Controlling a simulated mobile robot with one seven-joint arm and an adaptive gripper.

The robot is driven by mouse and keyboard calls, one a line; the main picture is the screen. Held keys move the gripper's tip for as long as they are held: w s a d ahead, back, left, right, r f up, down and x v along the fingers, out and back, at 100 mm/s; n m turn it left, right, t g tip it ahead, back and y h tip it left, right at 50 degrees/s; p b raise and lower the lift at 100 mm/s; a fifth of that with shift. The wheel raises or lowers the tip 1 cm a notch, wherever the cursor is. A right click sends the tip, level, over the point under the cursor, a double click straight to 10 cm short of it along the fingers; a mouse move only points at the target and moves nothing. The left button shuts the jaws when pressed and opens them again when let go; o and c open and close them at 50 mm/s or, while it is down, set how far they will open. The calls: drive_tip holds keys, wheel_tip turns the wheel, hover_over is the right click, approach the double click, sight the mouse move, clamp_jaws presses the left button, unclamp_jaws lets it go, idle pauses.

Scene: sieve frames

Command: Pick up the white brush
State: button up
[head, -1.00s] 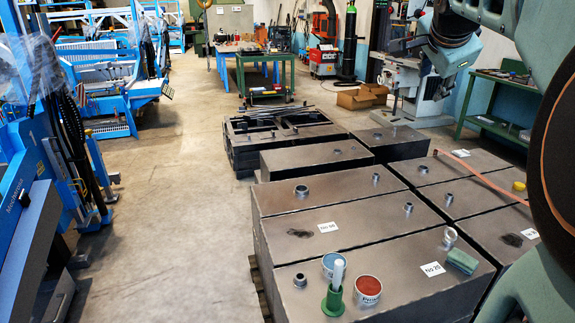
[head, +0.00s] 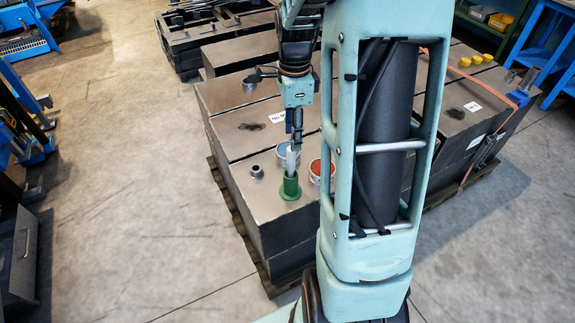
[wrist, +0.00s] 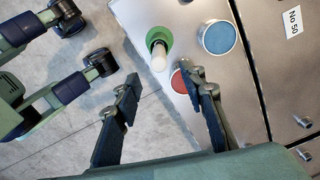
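The white brush (head: 291,161) stands upright in a green holder (head: 290,188) near the front corner of a dark metal tank top. In the wrist view the white handle of the brush (wrist: 159,60) and the green holder (wrist: 154,36) show just beyond my fingertips. My gripper (head: 295,140) points down close above the brush. In the wrist view my gripper (wrist: 163,82) is open, its two fingers apart with nothing between their pads. The brush lies in line with the gap. Whether a finger touches it I cannot tell.
A red can (wrist: 179,81) stands close to the holder, by my right fingertip in the wrist view. A blue can (wrist: 217,37) stands beyond it. A metal pipe stub (head: 257,171) is left of the holder. Open concrete floor (head: 120,220) lies left.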

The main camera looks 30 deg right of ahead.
sight(291, 157)
wheel_tip(291, 157, down, 4)
drive_tip(key=shift+r, duration=0.2)
drive_tip(key=shift+a+f+b, duration=0.15)
drive_tip(key=shift+f+b, duration=0.1)
drive_tip(key=shift+f, duration=1.1)
drive_tip(key=shift+a+f+b, duration=0.1)
drive_tip(key=shift+f+b, duration=0.15)
drive_tip(key=shift+f, duration=1.1)
drive_tip(key=shift+c, duration=0.4)
clamp_jaws()
